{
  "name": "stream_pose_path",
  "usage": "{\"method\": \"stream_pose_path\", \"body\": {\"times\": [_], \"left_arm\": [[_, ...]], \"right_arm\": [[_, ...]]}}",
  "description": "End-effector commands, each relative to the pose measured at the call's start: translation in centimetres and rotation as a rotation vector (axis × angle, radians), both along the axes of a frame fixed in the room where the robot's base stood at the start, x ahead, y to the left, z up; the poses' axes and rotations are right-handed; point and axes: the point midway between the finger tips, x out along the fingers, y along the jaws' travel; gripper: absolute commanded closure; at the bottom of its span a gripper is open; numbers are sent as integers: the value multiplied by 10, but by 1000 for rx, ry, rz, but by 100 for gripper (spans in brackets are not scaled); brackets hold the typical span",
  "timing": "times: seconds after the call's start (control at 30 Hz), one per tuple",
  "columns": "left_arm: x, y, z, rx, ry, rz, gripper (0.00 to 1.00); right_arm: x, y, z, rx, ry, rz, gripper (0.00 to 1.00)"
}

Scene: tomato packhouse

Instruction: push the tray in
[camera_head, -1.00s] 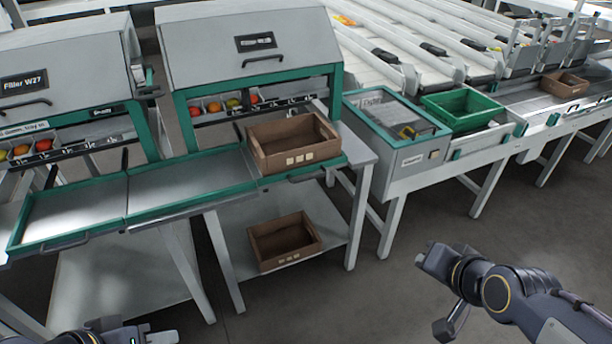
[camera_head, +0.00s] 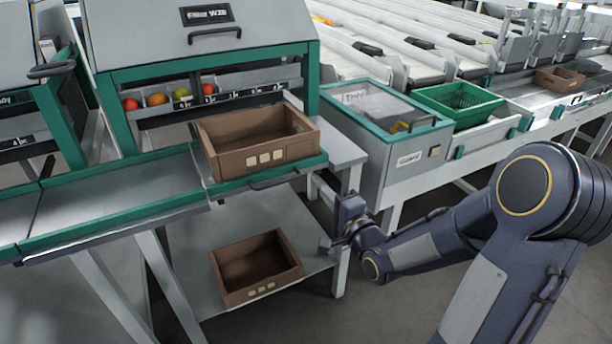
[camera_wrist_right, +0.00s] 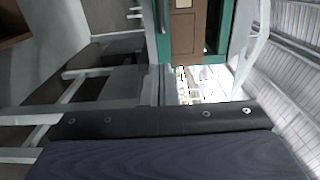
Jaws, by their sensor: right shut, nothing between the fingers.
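The tray (camera_head: 236,187) is a green-edged shelf with a dark front handle, standing out below the opening of the filler marked W28 (camera_head: 208,14). A brown crate (camera_head: 219,165) with pale labels sits upright on it. Crate (camera_wrist_right: 187,35) and green edge (camera_wrist_right: 162,40) also show, turned sideways, in the right wrist view. My right gripper (camera_head: 348,208) is shut and empty, to the right of and a little below the tray's front edge, apparently apart from it. My left gripper is out of view.
A second brown crate (camera_head: 238,296) lies on the lower shelf (camera_head: 190,260). Right of the tray stand a grey, green-framed bench unit (camera_head: 400,170) and a green crate (camera_head: 485,105). Tomatoes (camera_head: 157,99) lie inside the filler. A neighbouring green-edged surface (camera_head: 110,223) adjoins on the left.

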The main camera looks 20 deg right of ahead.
Motion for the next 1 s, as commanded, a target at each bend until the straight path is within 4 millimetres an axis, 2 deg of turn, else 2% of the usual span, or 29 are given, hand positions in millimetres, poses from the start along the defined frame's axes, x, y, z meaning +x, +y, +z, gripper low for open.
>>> {"method": "stream_pose_path", "body": {"times": [0.03,0.2,0.43,0.63,1.0], "left_arm": [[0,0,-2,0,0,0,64],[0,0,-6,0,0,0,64],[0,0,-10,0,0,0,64],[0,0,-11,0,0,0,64],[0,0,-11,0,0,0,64]], "right_arm": [[12,2,-1,1,-1,5,100],[49,3,-1,-1,0,2,100],[85,4,-1,-1,0,2,100],[97,4,-1,-1,2,0,100],[98,4,0,-2,2,0,100]]}}
